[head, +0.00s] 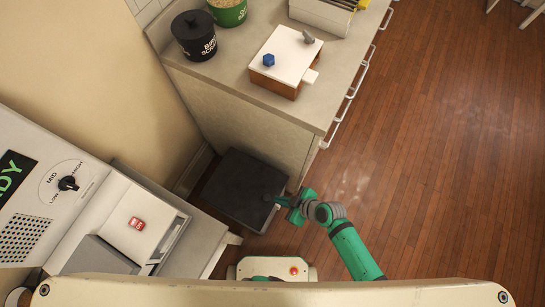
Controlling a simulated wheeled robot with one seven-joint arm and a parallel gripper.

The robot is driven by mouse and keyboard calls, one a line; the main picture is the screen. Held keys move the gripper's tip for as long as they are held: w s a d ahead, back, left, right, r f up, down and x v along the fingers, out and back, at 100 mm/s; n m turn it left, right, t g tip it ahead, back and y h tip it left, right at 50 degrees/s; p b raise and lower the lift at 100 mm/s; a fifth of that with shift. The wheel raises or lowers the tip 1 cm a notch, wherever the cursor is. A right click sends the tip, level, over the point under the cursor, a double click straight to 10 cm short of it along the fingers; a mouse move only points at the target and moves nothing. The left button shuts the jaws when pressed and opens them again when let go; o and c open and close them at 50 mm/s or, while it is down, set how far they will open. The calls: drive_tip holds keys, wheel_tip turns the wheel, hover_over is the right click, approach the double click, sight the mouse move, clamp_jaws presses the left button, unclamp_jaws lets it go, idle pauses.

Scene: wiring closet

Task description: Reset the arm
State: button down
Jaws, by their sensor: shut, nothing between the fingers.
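My green arm (352,250) reaches up from the bottom of the head view and bends left at a grey joint. My gripper (279,201) is at its end, pointing left, over or beside the right edge of a dark flat slab (240,188) low by the counter. The fingers are small here, and they look shut with nothing held. I cannot tell whether they touch the slab.
A counter (235,90) holds a white-topped box (287,55) with a blue piece (269,60), plus a black bin (194,36) and a green bin (228,10). A control panel (68,183) stands at left. The wooden floor (440,150) at right is clear.

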drive_tip(key=s+d+r+m+t+h, duration=0.2)
drive_tip(key=s+d+r+m+t, duration=0.1)
drive_tip(key=s+d, duration=0.5)
drive_tip(key=s+a+r+m+t+h, duration=0.1)
drive_tip(key=a+r+m+t, duration=0.2)
drive_tip(key=r, duration=0.5)
drive_tip(key=a+r+m+t+h, duration=0.2)
drive_tip(key=a+r+m, duration=0.1)
drive_tip(key=r, duration=0.5)
drive_tip(key=s+a+r+m+t+h, duration=0.1)
drive_tip(key=a+r+m+t+h, duration=0.1)
drive_tip(key=r, duration=0.7)
drive_tip(key=a+m+t, duration=0.1)
drive_tip(key=a, duration=0.1)
drive_tip(key=shift+s+a+m+t, duration=0.3)
drive_tip(key=shift+a, duration=0.1)
drive_tip(key=shift+w, duration=0.15)
